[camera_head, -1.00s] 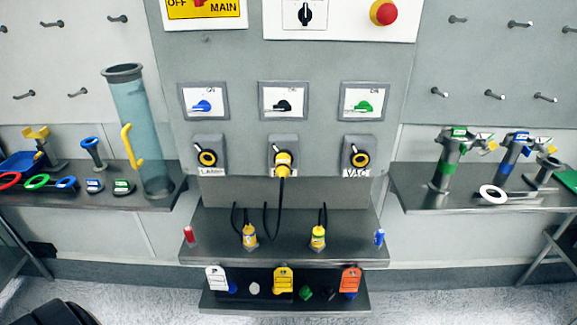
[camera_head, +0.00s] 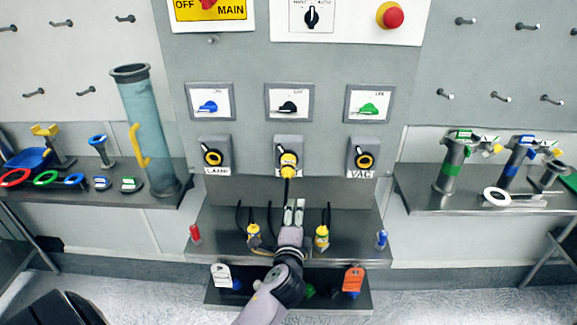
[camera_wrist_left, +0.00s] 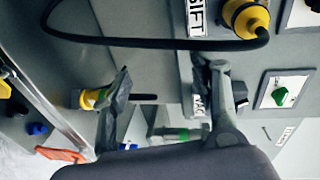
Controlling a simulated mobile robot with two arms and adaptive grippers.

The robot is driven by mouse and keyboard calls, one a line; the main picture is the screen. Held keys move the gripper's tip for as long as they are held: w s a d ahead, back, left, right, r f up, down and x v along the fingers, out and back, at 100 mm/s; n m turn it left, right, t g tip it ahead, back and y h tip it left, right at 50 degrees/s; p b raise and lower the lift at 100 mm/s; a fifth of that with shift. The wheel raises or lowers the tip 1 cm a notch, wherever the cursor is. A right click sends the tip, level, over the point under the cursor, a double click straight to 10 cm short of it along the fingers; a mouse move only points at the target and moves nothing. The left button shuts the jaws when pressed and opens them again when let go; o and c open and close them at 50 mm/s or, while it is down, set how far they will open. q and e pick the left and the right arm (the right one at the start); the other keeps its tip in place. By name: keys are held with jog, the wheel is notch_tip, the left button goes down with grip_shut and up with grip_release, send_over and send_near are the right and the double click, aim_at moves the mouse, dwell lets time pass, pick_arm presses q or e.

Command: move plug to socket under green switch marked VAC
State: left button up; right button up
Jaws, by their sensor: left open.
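A yellow plug (camera_head: 289,162) with a black cable sits in the middle socket (camera_head: 298,143), under the black switch (camera_head: 288,107). It also shows at the top of the left wrist view (camera_wrist_left: 243,18), beside the SIFT label. The VAC socket (camera_head: 363,154) is empty, under the green switch (camera_head: 369,108), right of the plug. My left gripper (camera_head: 293,204) is below the plug, over the console shelf, apart from it. In the left wrist view its fingers (camera_wrist_left: 165,78) are spread and hold nothing. My right gripper is not in view.
Two more yellow plugs (camera_head: 254,235) (camera_head: 322,237) stand on the console shelf (camera_head: 225,218), either side of my left gripper. The LAMP socket (camera_head: 212,155) is empty. Side shelves hold a clear tube (camera_head: 148,125) and coloured tools. Black cables hang near the gripper.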

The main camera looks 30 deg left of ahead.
aim_at(288, 169)
pick_arm(q)
jog(key=r, duration=0.3)
jog(key=a+r+y, duration=0.1)
jog(key=r, duration=0.2)
jog(key=s+a+r+t+y, duration=0.1)
jog(key=r, duration=0.2)
jog(key=shift+s+r, duration=0.1)
jog(key=shift+r, duration=0.2)
jog(key=shift+a, duration=0.1)
jog(key=shift+x, duration=4.5)
jog(key=shift+c, duration=0.4)
jog(key=shift+r, duration=0.1)
grip_shut()
jog(key=shift+s, duration=0.1)
